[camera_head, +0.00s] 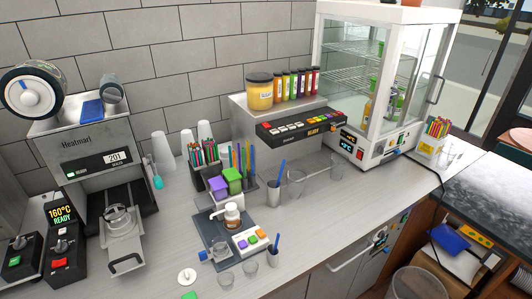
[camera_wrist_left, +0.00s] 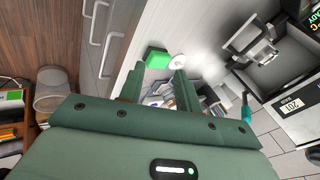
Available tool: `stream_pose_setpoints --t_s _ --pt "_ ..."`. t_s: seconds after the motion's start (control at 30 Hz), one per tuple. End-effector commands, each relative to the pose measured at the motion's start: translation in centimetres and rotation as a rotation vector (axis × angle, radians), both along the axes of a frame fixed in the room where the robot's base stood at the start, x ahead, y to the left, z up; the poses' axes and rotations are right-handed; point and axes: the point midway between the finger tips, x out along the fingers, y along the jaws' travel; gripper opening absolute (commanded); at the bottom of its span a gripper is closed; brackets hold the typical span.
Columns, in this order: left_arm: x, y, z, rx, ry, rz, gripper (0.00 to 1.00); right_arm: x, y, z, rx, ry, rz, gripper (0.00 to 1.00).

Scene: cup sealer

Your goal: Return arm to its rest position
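My left gripper (camera_wrist_left: 158,78) shows in the left wrist view. Its two green fingers stand apart with nothing gripped between them, so it is open and empty. Beyond the fingertips are the white counter, a green block (camera_wrist_left: 157,57) and a white round piece (camera_wrist_left: 176,61). The distance from the fingers to these is hard to tell. Neither of my arms shows in the head view, and my right gripper is in no view.
The cup sealer (camera_head: 85,150) stands at the left of the counter. A tray (camera_head: 207,229) with a bottle, several clear cups and a pen holder stand mid-counter. A glass cabinet (camera_head: 376,148) is at the right. A bin (camera_head: 416,284) stands on the floor below.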

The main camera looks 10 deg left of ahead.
Motion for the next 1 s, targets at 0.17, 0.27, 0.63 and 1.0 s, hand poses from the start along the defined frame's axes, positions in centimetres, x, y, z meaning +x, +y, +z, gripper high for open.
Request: stream_pose_setpoints --t_s 0.17,0.27,0.63,1.0 --pt "-1.8 -1.5 -15.0 -0.095 0.091 0.005 0.34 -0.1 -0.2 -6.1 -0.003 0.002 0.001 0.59" --pt "-4.1 -2.3 -24.1 -0.16 0.149 0.026 0.34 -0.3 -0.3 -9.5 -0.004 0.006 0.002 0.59" --pt "-19.3 -2.8 -50.6 -0.343 0.36 0.204 0.34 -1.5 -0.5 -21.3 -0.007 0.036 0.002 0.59" --pt "-24.8 -2.2 -54.8 -0.372 0.408 0.281 0.34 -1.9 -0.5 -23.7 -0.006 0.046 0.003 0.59"
